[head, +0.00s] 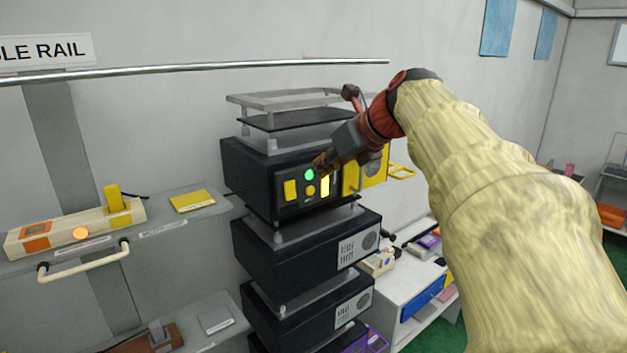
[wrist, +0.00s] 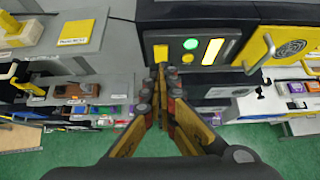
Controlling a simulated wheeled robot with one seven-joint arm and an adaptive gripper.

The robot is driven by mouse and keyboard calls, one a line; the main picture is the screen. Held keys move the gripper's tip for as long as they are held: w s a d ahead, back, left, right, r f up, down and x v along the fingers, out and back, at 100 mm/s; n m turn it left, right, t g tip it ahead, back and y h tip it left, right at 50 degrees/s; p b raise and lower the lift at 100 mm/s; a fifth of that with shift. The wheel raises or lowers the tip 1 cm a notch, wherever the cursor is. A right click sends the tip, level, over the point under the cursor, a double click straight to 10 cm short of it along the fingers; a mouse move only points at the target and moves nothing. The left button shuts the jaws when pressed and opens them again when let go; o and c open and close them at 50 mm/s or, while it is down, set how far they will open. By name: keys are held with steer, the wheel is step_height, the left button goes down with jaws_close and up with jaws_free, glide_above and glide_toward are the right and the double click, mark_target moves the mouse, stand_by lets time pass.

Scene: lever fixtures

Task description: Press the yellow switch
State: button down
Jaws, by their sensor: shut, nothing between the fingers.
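The black box (head: 245,180) in the stack has a front panel with a yellow square switch (head: 291,190), a round green light (head: 309,174), a small round yellow button (head: 310,190) and a bright yellow bar (head: 325,184). In the wrist view the yellow square switch (wrist: 161,53) is at the panel's left, beside the green light (wrist: 190,44) and the bright bar (wrist: 212,51). My gripper (head: 320,167) is shut and empty in front of the panel. In the wrist view its fingertips (wrist: 162,70) appear just below the square switch; contact cannot be told.
A yellow handle plate (head: 373,170) sticks out right of the panel. More black boxes (head: 300,250) stand below. At left, a shelf carries a wooden block with a yellow lever (head: 114,198) and has a white rail handle (head: 85,262). A metal rail (head: 200,67) runs above.

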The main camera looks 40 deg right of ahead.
steer(key=shift+s+d+r, duration=0.1)
steer(key=shift+s+r, duration=0.3)
steer(key=shift+r, duration=0.25)
